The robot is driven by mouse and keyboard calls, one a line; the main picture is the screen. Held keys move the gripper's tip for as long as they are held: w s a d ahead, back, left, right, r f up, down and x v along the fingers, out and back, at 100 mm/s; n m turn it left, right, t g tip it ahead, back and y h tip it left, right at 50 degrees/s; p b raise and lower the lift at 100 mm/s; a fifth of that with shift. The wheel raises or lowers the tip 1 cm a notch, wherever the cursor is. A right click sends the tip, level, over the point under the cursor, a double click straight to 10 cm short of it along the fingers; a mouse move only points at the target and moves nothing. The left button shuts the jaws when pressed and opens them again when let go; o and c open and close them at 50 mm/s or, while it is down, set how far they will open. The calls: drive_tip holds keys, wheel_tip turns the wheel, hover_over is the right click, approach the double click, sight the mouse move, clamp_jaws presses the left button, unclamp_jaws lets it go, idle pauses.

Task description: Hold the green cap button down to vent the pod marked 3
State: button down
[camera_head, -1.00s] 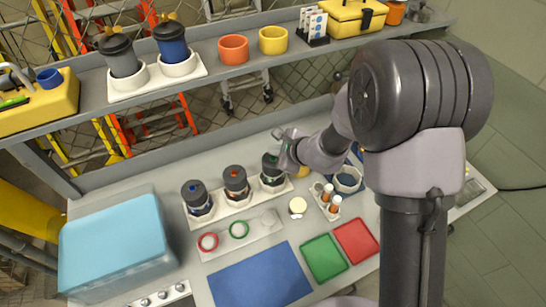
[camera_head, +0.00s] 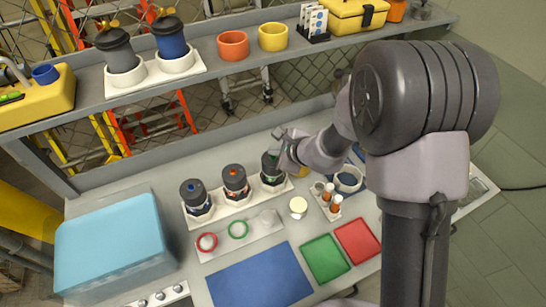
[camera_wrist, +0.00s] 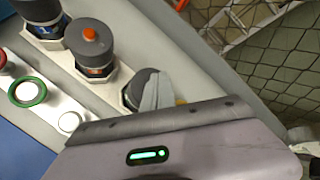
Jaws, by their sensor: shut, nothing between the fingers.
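Three dark capped pods stand in a white rack (camera_head: 222,211) on the bench. The left pod (camera_head: 195,195) has a blue button and the middle pod (camera_head: 235,183) an orange-red one. The right pod (camera_head: 269,170) shows a bit of green at its top, mostly hidden by my gripper (camera_head: 277,152). My gripper is shut and empty, its tips at the top of the right pod. In the wrist view the fingers (camera_wrist: 153,94) cover part of the right pod's cap (camera_wrist: 135,86).
A plate with red and green rings (camera_head: 238,230) lies before the rack. Small brown-capped vials (camera_head: 329,192) stand close on the right. A pale blue box (camera_head: 112,243) is at left; blue, green and red mats lie in front. A shelf (camera_head: 215,81) runs behind, above the bench.

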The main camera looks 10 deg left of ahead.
drive_tip(key=shift+f+b, duration=0.45)
drive_tip(key=shift+b, duration=0.2)
idle(0.7)
idle(3.1)
drive_tip(key=shift+r+p, duration=0.5)
drive_tip(key=shift+r, duration=0.4)
wheel_tip(320, 180, up, 5)
drive_tip(key=p, duration=0.3)
